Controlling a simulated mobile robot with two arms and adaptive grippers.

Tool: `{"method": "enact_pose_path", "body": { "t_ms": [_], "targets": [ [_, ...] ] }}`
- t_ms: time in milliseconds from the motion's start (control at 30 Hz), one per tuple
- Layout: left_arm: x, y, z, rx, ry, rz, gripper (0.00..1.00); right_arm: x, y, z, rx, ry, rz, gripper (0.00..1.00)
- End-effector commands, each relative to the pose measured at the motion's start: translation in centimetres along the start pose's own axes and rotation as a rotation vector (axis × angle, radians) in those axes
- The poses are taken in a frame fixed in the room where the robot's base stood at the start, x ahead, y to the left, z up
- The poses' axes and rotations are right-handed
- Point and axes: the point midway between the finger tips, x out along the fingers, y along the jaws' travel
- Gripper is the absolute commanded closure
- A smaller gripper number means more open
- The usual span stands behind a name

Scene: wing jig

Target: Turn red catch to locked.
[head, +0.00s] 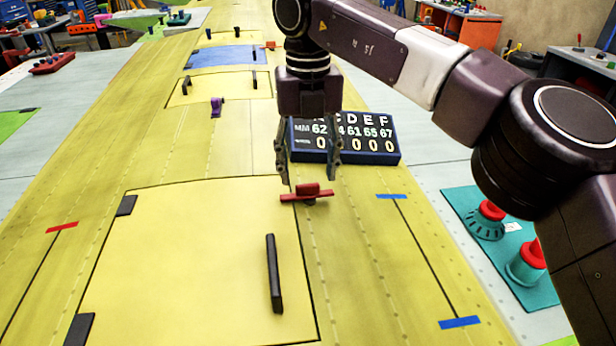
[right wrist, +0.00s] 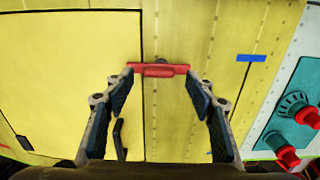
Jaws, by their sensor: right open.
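The red catch (head: 306,194) sits at the right edge of the large yellow panel (head: 190,260), its bar lying crosswise and reaching over the panel's edge line. In the right wrist view the red catch (right wrist: 158,70) lies ahead of and between the fingertips. My right gripper (head: 308,178) is open and points down just above and behind the catch; it also shows in the right wrist view (right wrist: 160,92). No contact with the catch can be made out. My left gripper is not in view.
A dark display board (head: 345,158) with numbers stands just behind the right gripper. A black handle (head: 273,273) rises from the panel. A purple catch (head: 217,107) is farther back. A teal mat (head: 480,222) with red-topped tools lies at the right.

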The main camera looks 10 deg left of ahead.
Motion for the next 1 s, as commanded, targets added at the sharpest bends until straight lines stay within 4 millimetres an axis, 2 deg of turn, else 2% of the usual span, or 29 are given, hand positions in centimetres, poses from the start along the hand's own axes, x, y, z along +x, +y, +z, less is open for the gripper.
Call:
{"method": "enact_pose_path", "body": {
  "t_ms": [100,233,400,700,767,1000],
  "targets": [
    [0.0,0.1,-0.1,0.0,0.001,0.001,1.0,-2.3,0.1,0.1,0.002,-0.003,0.002,0.49],
    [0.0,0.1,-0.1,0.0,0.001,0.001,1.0,-3.8,0.1,0.1,0.001,-0.002,0.001,0.49],
    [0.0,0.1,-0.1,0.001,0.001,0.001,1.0,-4.6,0.1,0.0,-0.001,-0.001,0.001,0.49],
    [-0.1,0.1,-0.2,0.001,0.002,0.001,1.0,-4.8,0.1,0.0,-0.001,0.0,0.001,0.49],
    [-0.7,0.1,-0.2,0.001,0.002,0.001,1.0,-5.3,0.0,0.0,-0.001,-0.001,0.001,0.49],
    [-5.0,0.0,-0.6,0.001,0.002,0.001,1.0,-9.6,0.0,0.0,0.0,-0.001,0.001,0.49]
  ]
}}
